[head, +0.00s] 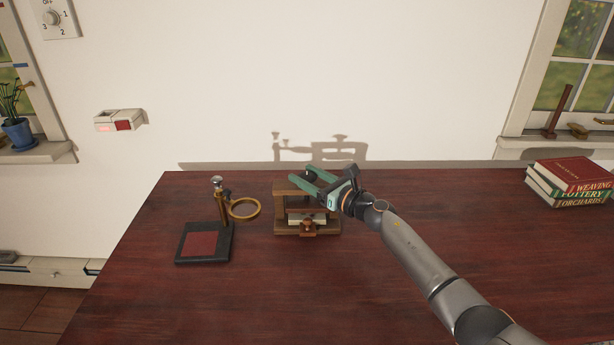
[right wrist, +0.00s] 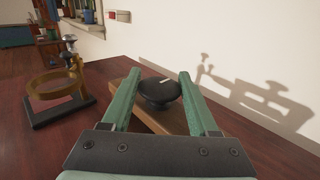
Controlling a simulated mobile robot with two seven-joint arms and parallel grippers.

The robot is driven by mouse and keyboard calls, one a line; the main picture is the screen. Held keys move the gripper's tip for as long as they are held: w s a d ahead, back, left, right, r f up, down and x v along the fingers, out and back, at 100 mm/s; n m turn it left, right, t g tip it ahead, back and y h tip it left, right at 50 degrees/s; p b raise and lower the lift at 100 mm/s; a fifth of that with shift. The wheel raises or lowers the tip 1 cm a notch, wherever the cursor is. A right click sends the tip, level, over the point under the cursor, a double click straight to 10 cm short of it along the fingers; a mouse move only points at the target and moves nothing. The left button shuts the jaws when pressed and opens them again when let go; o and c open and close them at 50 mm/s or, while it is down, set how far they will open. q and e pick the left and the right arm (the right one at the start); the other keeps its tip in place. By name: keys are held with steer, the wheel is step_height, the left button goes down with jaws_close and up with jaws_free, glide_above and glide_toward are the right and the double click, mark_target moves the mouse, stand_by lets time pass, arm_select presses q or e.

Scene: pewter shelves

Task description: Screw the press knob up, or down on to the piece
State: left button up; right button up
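A wooden press (head: 282,215) stands on the table. A pale piece (head: 300,217) lies low inside its frame, with a small brown part in front. The press knob (right wrist: 160,92) is black and round and sits above the wooden top beam (right wrist: 128,92) in the right wrist view. The arm hides it in the head view. My right gripper (head: 304,174) is over the press. It is open, with one green finger on each side of the knob in the right wrist view (right wrist: 157,78). I cannot tell whether either finger touches it. My left gripper is not in view.
Left of the press stands a magnifier with a brass ring (head: 244,209) on a dark base (head: 181,258) with a red pad. Stacked books (head: 570,180) lie at the right. The wall (head: 400,90) is close behind the press. The front of the table (head: 250,305) is clear.

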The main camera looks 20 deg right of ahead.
steer(key=c, duration=0.8)
